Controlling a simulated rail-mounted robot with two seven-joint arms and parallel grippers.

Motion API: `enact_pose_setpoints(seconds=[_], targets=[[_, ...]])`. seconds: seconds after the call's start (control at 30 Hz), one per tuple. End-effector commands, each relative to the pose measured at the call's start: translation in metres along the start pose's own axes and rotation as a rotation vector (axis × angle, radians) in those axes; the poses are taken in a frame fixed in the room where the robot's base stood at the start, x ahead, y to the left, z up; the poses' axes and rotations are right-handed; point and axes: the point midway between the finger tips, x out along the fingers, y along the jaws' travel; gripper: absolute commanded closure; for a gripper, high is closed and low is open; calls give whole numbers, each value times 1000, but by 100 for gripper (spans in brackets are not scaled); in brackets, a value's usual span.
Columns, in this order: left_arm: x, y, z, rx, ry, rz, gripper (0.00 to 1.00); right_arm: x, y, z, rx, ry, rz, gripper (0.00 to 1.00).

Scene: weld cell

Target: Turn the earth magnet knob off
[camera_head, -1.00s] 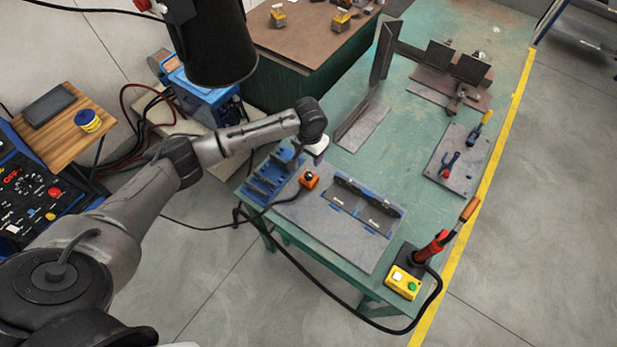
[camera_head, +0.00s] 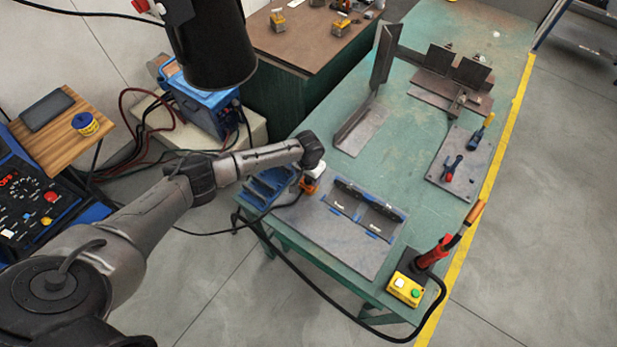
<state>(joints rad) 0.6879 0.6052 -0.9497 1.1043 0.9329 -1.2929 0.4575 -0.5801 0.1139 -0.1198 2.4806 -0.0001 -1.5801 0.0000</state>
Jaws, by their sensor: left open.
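The earth magnet (camera_head: 310,187) is a small orange block with a dark knob, on the left part of the grey plate (camera_head: 335,236) on the green table. Its knob is mostly hidden behind my left gripper (camera_head: 314,174). The left gripper points down from the end of my left arm, right over the magnet. It is open, and its pale body shows just above the orange block. I cannot tell whether its fingers touch the knob. My right gripper is not in view.
A blue fixture (camera_head: 266,187) stands just left of the magnet. Two dark coupons (camera_head: 365,208) lie on the plate to the right. A red-handled torch (camera_head: 434,252) and a yellow button box (camera_head: 405,289) are at the table's front right corner. A black cable loops below.

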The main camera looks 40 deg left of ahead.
Motion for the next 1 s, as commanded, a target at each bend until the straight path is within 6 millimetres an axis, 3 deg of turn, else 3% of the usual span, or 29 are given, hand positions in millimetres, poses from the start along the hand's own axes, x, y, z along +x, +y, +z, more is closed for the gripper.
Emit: enact_pose_setpoints(seconds=[0.43,0.9,1.0], targets=[[7,0,0,1,1,0,44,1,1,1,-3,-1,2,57],[7,0,0,1,1,0,88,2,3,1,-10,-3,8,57],[7,0,0,0,1,0,94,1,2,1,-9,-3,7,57]])
